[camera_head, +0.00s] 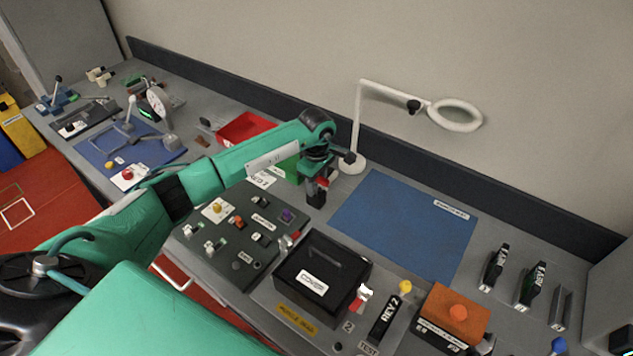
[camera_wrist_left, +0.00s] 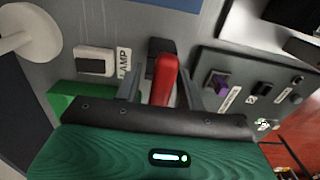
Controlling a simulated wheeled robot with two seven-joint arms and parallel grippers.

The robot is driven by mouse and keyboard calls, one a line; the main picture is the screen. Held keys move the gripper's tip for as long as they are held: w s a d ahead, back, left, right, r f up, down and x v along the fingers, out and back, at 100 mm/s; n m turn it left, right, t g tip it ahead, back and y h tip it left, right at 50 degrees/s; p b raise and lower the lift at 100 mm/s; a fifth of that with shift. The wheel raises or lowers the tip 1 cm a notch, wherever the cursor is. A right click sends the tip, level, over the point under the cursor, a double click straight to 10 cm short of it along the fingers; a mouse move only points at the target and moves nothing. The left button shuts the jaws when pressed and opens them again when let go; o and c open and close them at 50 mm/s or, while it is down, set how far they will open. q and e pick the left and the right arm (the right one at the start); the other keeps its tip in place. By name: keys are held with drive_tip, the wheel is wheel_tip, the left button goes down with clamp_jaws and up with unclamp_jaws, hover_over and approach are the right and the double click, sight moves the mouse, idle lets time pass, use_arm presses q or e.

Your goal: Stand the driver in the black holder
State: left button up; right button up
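The driver's red handle (camera_wrist_left: 164,80) shows in the left wrist view between the two fingers of my left gripper (camera_wrist_left: 160,90), with gaps on both sides. The gripper looks open around it. A black holder (camera_wrist_left: 162,46) is directly behind the handle; how far the driver sits in it is hidden. In the head view my left gripper (camera_head: 320,165) is above the black holder (camera_head: 316,194), and a bit of the red handle (camera_head: 323,182) shows between them. My right gripper is not in view.
A dark panel with switches (camera_head: 250,215) lies left of the holder, a black bin (camera_head: 335,250) in front. A blue mat (camera_head: 385,215) to the right is clear. A white ring lamp (camera_head: 357,130), a red tray (camera_head: 232,130) and a green box (camera_head: 287,168) stand nearby.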

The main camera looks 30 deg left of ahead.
use_arm(q)
drive_tip(key=shift+r, duration=0.25)
wheel_tip(320, 180, up, 10)
drive_tip(key=b, duration=0.4)
drive_tip(key=shift+r, duration=0.9)
